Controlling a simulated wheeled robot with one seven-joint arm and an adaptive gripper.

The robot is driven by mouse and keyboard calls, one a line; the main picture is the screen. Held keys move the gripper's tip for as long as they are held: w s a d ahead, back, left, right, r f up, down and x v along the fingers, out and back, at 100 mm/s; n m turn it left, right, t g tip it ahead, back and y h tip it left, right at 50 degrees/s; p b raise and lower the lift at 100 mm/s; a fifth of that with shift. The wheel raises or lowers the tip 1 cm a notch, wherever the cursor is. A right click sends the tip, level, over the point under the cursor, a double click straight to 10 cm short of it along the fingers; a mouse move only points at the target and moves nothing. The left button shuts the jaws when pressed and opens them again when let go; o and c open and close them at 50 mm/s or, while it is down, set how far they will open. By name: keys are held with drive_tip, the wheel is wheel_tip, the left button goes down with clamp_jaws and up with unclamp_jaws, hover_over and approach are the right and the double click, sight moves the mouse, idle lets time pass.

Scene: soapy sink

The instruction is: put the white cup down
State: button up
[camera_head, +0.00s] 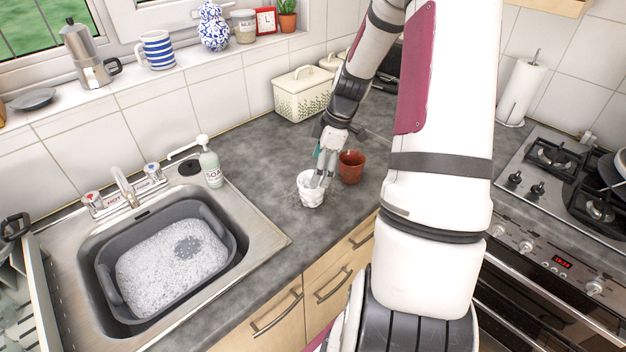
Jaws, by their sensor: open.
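The white cup (311,196), with a textured outside, stands upright on the grey countertop, right of the sink. My gripper (319,183) is at the cup's rim, reaching down from above, with its fingers open. The fingertips overlap the cup's opening in the picture, and I cannot tell whether they touch it. Part of the cup's inside and right rim is hidden by the fingers.
A terracotta pot (351,167) stands close to the right of the cup. A soap bottle (210,165) is by the sink (262,243), which holds a grey basin (228,240) of suds. A cream bread bin (302,95) stands behind. The counter's front edge is near.

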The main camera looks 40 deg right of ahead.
drive_tip(key=s+a+r+m+h, duration=0.1)
drive_tip(key=s+a+r+m, duration=0.1)
drive_tip(key=a+r, duration=0.6)
drive_tip(key=s+a+r+m+h, duration=0.2)
drive_tip(key=a+r, duration=0.5)
drive_tip(key=r, duration=0.4)
drive_tip(key=s+a+r+m+t, duration=0.3)
drive_tip(key=s+a+r+m, duration=0.2)
drive_tip(key=s+a, duration=0.6)
wheel_tip(320, 180, up, 2)
drive_tip(key=shift+s+r+m+y, duration=0.1)
drive_tip(key=shift+s+m+y, duration=0.25)
drive_tip(key=shift+s, duration=0.45)
